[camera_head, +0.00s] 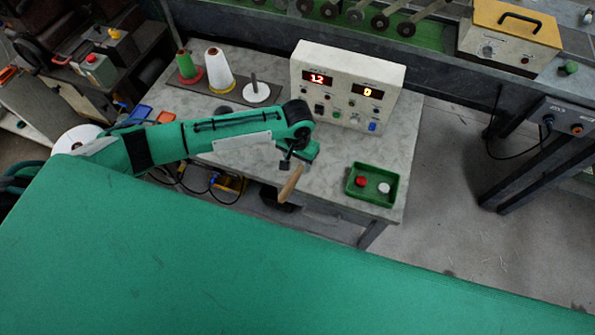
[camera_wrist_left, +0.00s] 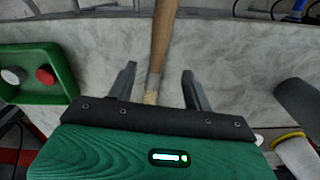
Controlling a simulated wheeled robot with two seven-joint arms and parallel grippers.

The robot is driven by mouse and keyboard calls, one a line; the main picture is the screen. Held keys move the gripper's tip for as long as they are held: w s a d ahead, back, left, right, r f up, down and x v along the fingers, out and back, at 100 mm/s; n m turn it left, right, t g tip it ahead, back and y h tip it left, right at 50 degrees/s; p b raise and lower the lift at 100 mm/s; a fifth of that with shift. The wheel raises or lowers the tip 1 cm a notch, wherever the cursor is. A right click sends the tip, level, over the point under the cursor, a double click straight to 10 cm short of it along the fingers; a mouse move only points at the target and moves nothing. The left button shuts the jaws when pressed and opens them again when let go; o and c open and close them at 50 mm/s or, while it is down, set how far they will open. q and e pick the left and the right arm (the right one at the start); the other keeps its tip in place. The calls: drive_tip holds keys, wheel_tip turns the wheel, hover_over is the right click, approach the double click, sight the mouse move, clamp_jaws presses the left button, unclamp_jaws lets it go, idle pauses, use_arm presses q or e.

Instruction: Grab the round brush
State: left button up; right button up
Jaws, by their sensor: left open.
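The round brush shows as a tan wooden handle (camera_head: 291,184) near the table's front edge in the head view. In the left wrist view the handle (camera_wrist_left: 164,35) runs down from the top edge, with a paler band at its lower end. My left gripper (camera_head: 287,161) is above the table at the brush; in the wrist view its two fingers (camera_wrist_left: 158,76) are spread, one on each side of the handle's lower part, with visible gaps. The brush head is not clearly visible. My right gripper is not in view.
A green tray (camera_head: 350,194) with a red and a white button-like piece stands right of the gripper. A control box (camera_head: 345,65) with lit displays stands behind. Thread cones (camera_head: 217,75) stand at the back left. The marble-topped table (camera_head: 240,160) has bare room around the gripper.

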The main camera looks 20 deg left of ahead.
sight(298, 170)
use_arm(q)
drive_tip(key=f, duration=0.1)
drive_tip(key=f+p, duration=0.1)
drive_tip(key=f, duration=0.1)
drive_tip(key=shift+s+d+f, duration=0.15)
drive_tip(key=shift+d+f, duration=0.05)
drive_tip(key=shift+f, duration=0.4)
drive_tip(key=c, duration=1.1)
drive_tip(key=shift+r, duration=0.1)
